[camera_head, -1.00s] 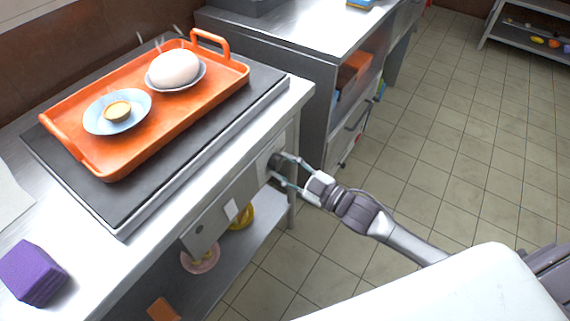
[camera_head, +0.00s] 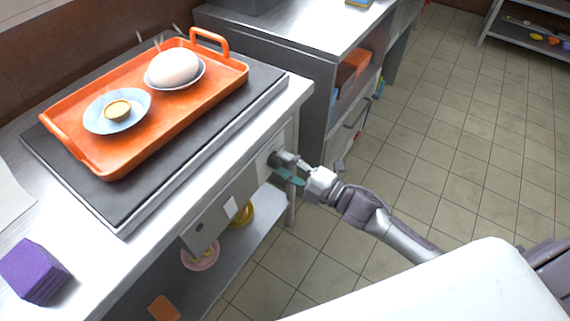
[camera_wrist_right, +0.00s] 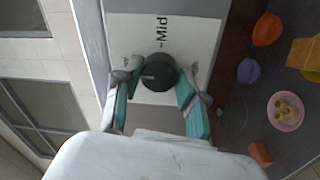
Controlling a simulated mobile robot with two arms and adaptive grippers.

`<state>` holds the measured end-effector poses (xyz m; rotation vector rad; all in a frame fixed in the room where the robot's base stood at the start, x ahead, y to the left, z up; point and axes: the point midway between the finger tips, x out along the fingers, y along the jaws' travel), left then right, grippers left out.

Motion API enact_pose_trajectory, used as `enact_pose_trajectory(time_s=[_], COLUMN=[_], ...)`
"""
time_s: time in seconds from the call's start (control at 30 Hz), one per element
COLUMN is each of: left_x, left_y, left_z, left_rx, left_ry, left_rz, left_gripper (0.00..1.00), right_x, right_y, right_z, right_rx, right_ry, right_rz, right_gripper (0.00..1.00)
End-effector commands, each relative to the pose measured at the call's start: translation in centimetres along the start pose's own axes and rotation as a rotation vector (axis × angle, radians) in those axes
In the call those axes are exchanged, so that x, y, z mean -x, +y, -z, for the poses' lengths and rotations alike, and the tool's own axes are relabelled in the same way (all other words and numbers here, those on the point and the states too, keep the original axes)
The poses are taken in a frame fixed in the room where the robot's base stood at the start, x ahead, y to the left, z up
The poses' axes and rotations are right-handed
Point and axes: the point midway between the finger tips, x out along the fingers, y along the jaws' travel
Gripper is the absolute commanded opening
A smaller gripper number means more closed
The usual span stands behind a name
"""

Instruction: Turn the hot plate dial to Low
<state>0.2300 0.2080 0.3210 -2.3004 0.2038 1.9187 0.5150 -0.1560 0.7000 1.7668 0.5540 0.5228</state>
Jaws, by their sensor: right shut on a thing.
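The hot plate dial (camera_wrist_right: 158,72) is a round black knob on a white panel (camera_wrist_right: 190,35) in the right wrist view. The word Mid is printed sideways just above it; other marks beside it are partly hidden by my fingers. A pale line on the dial points left in that view. My right gripper (camera_wrist_right: 158,78) is shut on the dial, one teal-lined finger on each side. In the head view my right gripper (camera_head: 284,168) reaches the front panel below the hot plate (camera_head: 170,183), mostly hiding the dial. My left gripper is not in view.
An orange tray (camera_head: 150,145) with two dishes sits on the hot plate. A purple block (camera_head: 35,272) lies on the counter at lower left. A shelf (camera_head: 235,262) below holds a pink plate and a yellow item. Open tiled floor lies to the right.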

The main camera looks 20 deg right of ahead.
Motion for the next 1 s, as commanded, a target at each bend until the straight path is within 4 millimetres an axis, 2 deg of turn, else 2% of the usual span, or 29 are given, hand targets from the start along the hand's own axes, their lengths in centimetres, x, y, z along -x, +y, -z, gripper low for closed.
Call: enact_pose_trajectory(time_s=[0.17,0.7,0.73,0.87,1.0], left_x=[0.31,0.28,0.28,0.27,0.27], left_y=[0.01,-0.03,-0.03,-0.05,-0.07], left_z=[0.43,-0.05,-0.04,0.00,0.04], left_rx=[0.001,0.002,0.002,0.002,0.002], left_ry=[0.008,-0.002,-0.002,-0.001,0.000], left_rz=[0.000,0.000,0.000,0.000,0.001], left_gripper=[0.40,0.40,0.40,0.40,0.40], right_x=[0.02,0.04,0.04,0.03,0.02], right_y=[-0.14,-0.18,-0.18,-0.14,-0.08], right_z=[0.09,0.09,0.09,0.06,0.04], right_rx=[0.047,0.070,0.069,0.069,0.068], right_ry=[0.005,0.006,0.006,0.005,0.005], right_rz=[0.002,0.004,0.004,0.003,0.002], right_gripper=[0.06,0.06,0.46,0.66,0.66])
